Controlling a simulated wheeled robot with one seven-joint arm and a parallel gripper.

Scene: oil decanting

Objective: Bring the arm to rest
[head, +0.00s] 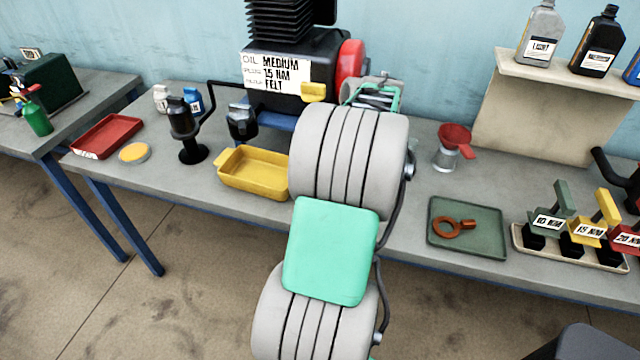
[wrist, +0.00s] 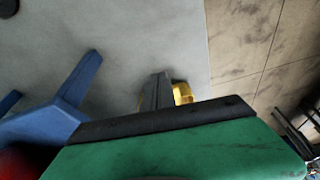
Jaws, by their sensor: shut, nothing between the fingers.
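My arm (head: 332,250) rises through the middle of the head view and reaches over the bench toward the engine (head: 290,80). My wrist end is partly hidden behind the large grey arm link, close to the engine's right side, and the fingers cannot be made out there. In the wrist view my gripper (wrist: 158,80) shows its dark fingers together and empty, beyond the green hand body. A small yellow part is just beside the fingertips, and I cannot tell whether they touch.
A yellow tray (head: 252,178), red tray (head: 107,136) and black pump-like item (head: 186,128) stand left of my arm. A red funnel (head: 455,138), green tray (head: 440,237) and torque-tool rack (head: 518,240) are to the right. A blue stand (wrist: 50,120) is close in the wrist view.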

